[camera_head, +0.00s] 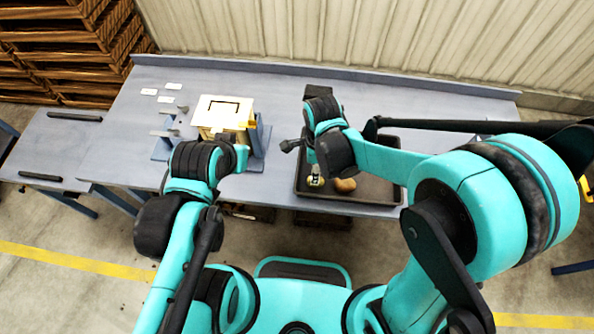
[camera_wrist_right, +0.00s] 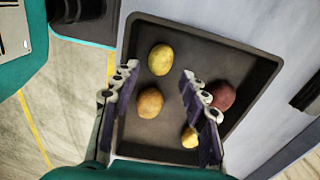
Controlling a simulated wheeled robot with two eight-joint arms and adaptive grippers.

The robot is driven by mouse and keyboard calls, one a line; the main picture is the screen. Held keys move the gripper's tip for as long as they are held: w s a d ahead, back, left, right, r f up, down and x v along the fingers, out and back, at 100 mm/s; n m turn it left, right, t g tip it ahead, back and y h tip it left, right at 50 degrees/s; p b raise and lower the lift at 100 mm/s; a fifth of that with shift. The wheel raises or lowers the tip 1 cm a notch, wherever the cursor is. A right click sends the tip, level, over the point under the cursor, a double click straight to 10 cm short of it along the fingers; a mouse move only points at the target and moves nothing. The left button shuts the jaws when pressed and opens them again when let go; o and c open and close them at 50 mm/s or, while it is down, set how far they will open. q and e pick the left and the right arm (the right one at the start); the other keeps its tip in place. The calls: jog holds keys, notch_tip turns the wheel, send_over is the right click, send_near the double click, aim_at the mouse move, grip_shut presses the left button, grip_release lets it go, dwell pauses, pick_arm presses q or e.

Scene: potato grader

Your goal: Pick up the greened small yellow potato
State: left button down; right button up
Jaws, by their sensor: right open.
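The dark tray (camera_wrist_right: 258,62) holds several potatoes. In the right wrist view, a yellow potato with a faint green tint (camera_wrist_right: 160,59) lies near the tray's upper left. A smaller yellow potato (camera_wrist_right: 189,139) lies lower down, partly hidden by a finger. I cannot tell for sure which is greened. My right gripper (camera_wrist_right: 158,76) is open and empty above the tray, its fingers spread either side of the tinted potato and a brown potato (camera_wrist_right: 150,103). My left gripper (camera_head: 238,148) is near the wooden-framed stand; its jaws are not clear.
A dark red potato (camera_wrist_right: 223,95) lies right of the right finger. A pale box-like stand (camera_head: 203,108) with a yellow part stands left of the tray on the blue-grey table (camera_head: 120,125). White cards (camera_head: 173,86) lie at the back left. A wall runs behind.

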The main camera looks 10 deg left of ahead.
jog(key=f+b, duration=0.1)
jog(key=f, duration=0.1)
jog(key=f+b, duration=0.1)
jog(key=f, duration=0.2)
jog(key=f+b, duration=0.1)
jog(key=f, duration=0.1)
jog(key=shift+w+d+f, duration=0.15)
jog(key=shift+d+f, duration=0.1)
jog(key=shift+f, duration=0.1)
jog(key=c, duration=0.9)
